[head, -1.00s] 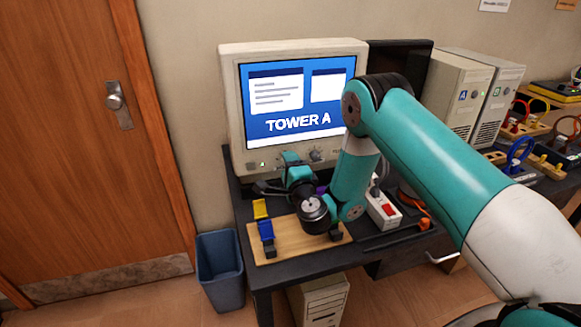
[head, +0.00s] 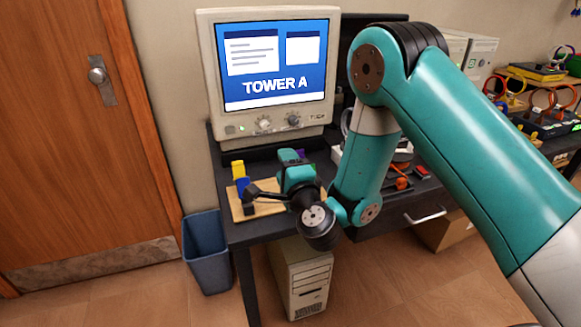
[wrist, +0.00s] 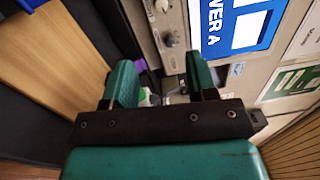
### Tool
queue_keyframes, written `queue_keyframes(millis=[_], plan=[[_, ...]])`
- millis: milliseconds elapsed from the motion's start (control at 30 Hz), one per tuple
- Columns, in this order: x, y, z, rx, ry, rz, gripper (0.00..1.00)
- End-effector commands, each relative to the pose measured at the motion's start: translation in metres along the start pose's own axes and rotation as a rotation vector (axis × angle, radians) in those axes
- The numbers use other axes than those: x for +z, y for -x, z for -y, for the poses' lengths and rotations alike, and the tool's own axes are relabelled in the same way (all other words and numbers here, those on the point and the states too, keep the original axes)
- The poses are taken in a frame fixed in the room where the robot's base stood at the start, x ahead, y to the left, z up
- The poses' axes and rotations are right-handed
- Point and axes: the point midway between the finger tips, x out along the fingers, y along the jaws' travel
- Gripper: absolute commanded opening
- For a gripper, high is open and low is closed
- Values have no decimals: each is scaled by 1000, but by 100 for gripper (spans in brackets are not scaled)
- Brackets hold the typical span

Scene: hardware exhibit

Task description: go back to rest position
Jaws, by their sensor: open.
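My arm reaches in from the right in the head view and bends down in front of the dark desk (head: 262,228). My gripper (wrist: 160,78) is open in the wrist view, with its two teal fingers apart and nothing seen held between them. The fingers point toward the front of the monitor (head: 322,70), whose screen reads TOWER A. In the head view the wrist hangs over the front of the desk, beside the wooden board (head: 240,212), and hides part of it. The fingertips are mostly hidden there.
A blue bin (head: 207,262) is on the floor at the left, and a beige computer tower (head: 303,285) is under the desk. A red switch (head: 421,171) lies right of my forearm.

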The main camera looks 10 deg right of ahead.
Motion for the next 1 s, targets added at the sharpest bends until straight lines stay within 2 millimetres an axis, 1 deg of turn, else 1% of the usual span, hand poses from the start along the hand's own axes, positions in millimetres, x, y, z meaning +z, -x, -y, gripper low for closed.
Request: queue_keyframes(millis=[200, 300, 367, 467, 567, 600, 667, 700, 767, 800, 867, 900, 967, 1000], plan=[[-6, 1, 1, 0, 0, -9, 52], [-7, 0, 1, -1, 1, -10, 52], [-5, 0, 5, 0, 7, 4, 52], [11, -2, 23, 4, 47, 87, 52], [40, 2, 56, 19, 142, 256, 52], [54, 7, 70, 32, 194, 339, 52], [74, 19, 92, 42, 286, 476, 52], [85, 29, 104, 56, 355, 563, 52], [98, 48, 118, 82, 462, 688, 52], [104, 62, 127, 102, 533, 766, 52], [109, 84, 137, 137, 643, 880, 52], [109, 101, 143, 164, 716, 952, 52], [106, 127, 150, 210, 826, 1055, 52], [102, 144, 154, 244, 897, 1120, 52]])
